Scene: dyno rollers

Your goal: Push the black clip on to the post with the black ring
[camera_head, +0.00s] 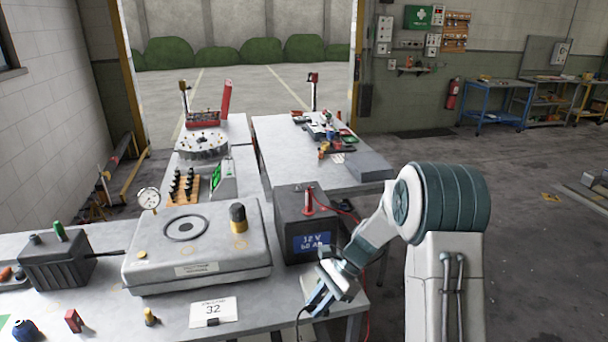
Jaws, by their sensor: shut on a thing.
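A dark battery box (291,234) with a blue "12V 60 Ah" label stands on the near bench. A red clip (308,202) stands upright on its top, with a red cable running off to the right. My gripper (316,299) is shut, low in front of the battery and near the bench's right front corner, apart from the battery top. The black clip is mostly hidden at the fingers. I cannot make out the post with the black ring.
A large grey plate unit (150,272) with a black-and-brass knob (238,218) stands left of the battery. A card marked 32 (213,312) lies at the front. A second bench (285,155) stands behind. Red cable hangs beside my arm.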

